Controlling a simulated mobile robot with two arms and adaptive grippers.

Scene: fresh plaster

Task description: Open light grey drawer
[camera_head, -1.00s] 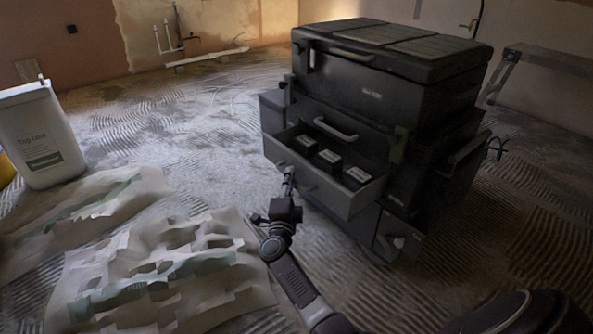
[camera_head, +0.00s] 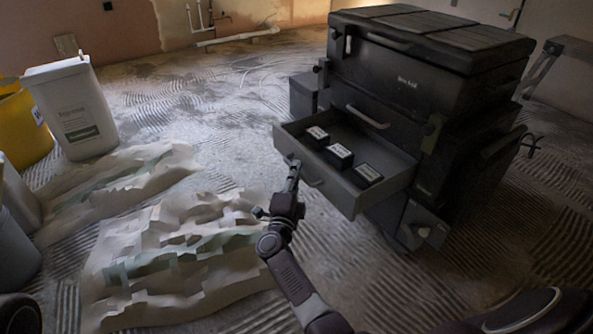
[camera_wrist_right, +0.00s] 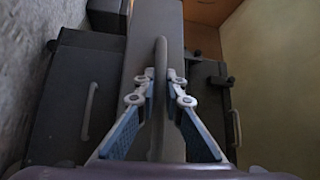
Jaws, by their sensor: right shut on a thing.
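The light grey drawer (camera_head: 334,187) stands well out of the black tool chest (camera_head: 405,90), with several small dark boxes (camera_head: 340,155) inside. My right gripper (camera_head: 294,165) is at the drawer's front, toward its left end. In the right wrist view, the fingers of my right gripper (camera_wrist_right: 160,85) are closed around the drawer's bar handle (camera_wrist_right: 161,60). The drawer front (camera_wrist_right: 137,50) fills the middle of that view. My left gripper is not in view.
Crumpled paper sacks (camera_head: 180,260) lie on the ridged floor left of my right arm. A white bucket (camera_head: 72,108) and a yellow tub (camera_head: 22,125) stand at the left. A low cabinet part (camera_head: 420,226) sticks out below the drawer.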

